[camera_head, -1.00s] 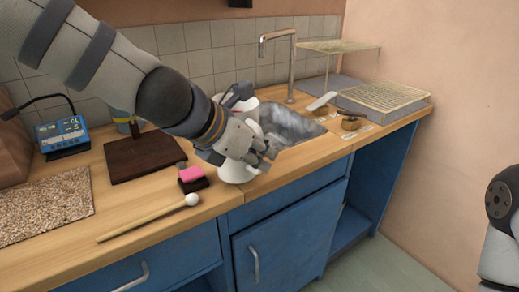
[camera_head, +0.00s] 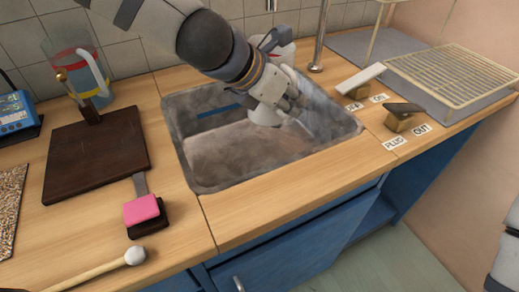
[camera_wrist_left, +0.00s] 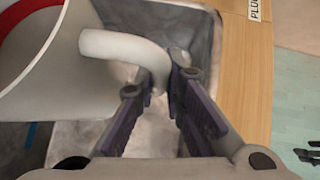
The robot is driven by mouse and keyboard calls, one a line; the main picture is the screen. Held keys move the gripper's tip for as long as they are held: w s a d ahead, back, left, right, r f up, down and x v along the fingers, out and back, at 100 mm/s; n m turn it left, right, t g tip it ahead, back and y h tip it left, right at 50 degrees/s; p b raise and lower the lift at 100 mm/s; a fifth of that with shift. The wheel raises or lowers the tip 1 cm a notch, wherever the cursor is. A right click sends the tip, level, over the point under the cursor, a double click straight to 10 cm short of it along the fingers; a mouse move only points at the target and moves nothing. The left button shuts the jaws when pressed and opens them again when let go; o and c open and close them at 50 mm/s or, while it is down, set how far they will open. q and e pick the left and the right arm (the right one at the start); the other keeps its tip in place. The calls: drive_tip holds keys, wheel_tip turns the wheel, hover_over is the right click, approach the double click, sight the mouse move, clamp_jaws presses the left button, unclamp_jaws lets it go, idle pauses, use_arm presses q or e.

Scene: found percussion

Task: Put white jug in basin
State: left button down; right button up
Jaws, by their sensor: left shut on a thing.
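The white jug (camera_head: 264,117) is over the basin (camera_head: 222,160), toward its back right, mostly hidden behind my left gripper (camera_head: 290,104) in the head view. In the left wrist view the jug (camera_wrist_left: 75,75) fills the upper left, with a red band near its rim and a curved white handle. My left gripper (camera_wrist_left: 164,88) is shut on the handle there. The basin (camera_wrist_left: 75,140) shows below and around the jug. Whether the jug's bottom touches the basin floor I cannot tell.
The tap (camera_head: 318,38) stands behind the basin. Two small blocks with levers (camera_head: 400,118) and paper labels sit to its right, before a wire rack (camera_head: 455,75). A dark board (camera_head: 95,160), pink sponge (camera_head: 140,209), mallet (camera_head: 135,256) and clear striped jug (camera_head: 88,75) are left.

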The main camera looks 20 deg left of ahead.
use_arm(q)
wheel_tip(320, 180, down, 13)
drive_tip(key=b, duration=0.4)
drive_tip(key=shift+f, duration=0.1)
use_arm(e)
drive_tip(key=s+f+g, duration=0.2)
drive_tip(key=s+f, duration=0.3)
drive_tip(key=shift+s, duration=0.1)
use_arm(q)
drive_tip(key=shift+f, duration=0.2)
drive_tip(key=c, duration=1.7)
unclamp_jaws()
drive_tip(key=shift+r, duration=0.1)
use_arm(e)
drive_tip(key=shift+f, duration=0.1)
